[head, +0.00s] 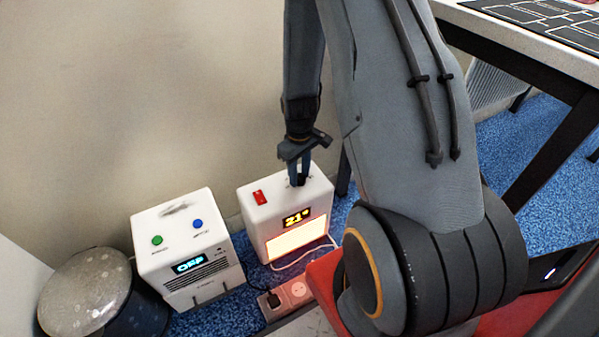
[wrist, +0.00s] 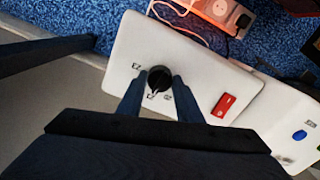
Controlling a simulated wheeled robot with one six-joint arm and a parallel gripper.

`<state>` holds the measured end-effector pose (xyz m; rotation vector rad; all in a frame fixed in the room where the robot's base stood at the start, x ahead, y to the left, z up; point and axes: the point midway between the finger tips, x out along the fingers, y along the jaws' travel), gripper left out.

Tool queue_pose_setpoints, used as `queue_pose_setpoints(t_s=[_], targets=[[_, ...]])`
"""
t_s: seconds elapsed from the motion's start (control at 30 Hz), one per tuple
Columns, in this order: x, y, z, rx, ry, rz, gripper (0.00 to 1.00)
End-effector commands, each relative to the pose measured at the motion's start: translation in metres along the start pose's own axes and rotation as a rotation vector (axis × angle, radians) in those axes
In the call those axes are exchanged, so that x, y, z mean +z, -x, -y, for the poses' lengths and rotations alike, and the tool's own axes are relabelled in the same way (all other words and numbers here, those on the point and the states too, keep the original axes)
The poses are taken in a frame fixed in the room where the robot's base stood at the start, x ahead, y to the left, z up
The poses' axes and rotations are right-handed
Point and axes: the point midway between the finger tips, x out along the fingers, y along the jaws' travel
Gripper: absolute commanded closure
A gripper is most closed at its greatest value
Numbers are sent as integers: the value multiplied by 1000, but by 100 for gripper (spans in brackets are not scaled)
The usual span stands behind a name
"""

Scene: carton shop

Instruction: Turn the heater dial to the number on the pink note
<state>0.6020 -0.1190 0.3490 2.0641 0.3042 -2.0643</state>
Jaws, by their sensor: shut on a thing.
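The heater (head: 262,215) is a white box on the blue carpet by the wall. Its lit display (head: 296,218) reads 21°, and a panel below it glows. A red switch (head: 259,197) is on its top; it also shows in the wrist view (wrist: 223,104). The black dial (wrist: 159,78) is on the heater's top, with small markings around it that I cannot read fully. My gripper (head: 299,180) points down at the dial; in the wrist view its fingers (wrist: 158,88) are shut on the dial from both sides. I see no pink note in either view.
A second white box (head: 190,245) with green and blue buttons and an OFF display stands left of the heater. A dark round bin (head: 88,290) is farther left. A power strip (head: 285,298) with a plug lies in front. A table (head: 540,45) stands at right.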

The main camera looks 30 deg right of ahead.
Motion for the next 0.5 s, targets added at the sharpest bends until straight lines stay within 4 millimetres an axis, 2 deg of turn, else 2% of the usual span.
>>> queue_pose_setpoints(t_s=[0.5], targets=[[1, 3, 1, 0, -448, 1, 90]])
